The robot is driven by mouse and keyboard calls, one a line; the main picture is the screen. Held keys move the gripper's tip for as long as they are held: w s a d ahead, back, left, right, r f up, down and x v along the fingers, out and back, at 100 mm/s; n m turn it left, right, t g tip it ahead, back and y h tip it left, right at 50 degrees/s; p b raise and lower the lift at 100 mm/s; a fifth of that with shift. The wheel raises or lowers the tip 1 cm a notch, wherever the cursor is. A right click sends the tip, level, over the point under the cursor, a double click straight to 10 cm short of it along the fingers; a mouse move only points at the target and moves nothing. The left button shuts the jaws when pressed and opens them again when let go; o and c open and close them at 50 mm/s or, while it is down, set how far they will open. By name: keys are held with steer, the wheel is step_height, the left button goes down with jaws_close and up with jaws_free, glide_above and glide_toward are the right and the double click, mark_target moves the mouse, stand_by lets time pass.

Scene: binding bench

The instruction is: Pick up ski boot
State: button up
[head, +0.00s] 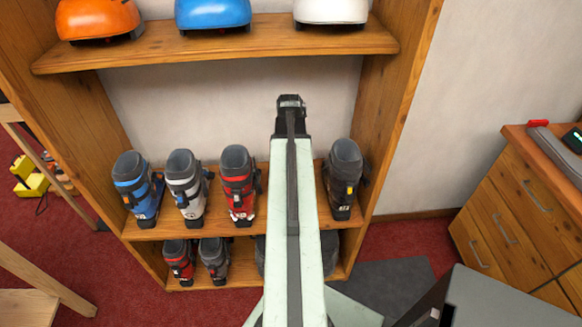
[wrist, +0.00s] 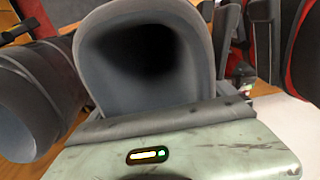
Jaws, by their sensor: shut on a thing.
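A ski boot (wrist: 150,88) with a grey cuff fills the middle of the wrist view, and I look down into its dark opening. My gripper (head: 291,104) is at the end of the pale green arm in the head view, in front of the shelf unit. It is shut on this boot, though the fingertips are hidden. In the head view my arm hides the held boot. On the middle shelf stand a blue boot (head: 138,190), a white boot (head: 187,188), a red boot (head: 239,185) and a black boot (head: 343,180).
The wooden shelf (head: 230,53) above carries orange (head: 97,18), blue (head: 213,13) and white (head: 330,10) helmets. The lower shelf holds more boots (head: 180,262). A wooden drawer cabinet (head: 515,225) stands at right. Neighbouring boots stand close on both sides in the wrist view.

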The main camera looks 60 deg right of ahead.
step_height(320, 180, up, 12)
steer(key=p, duration=1.1)
steer(key=shift+f, duration=0.1)
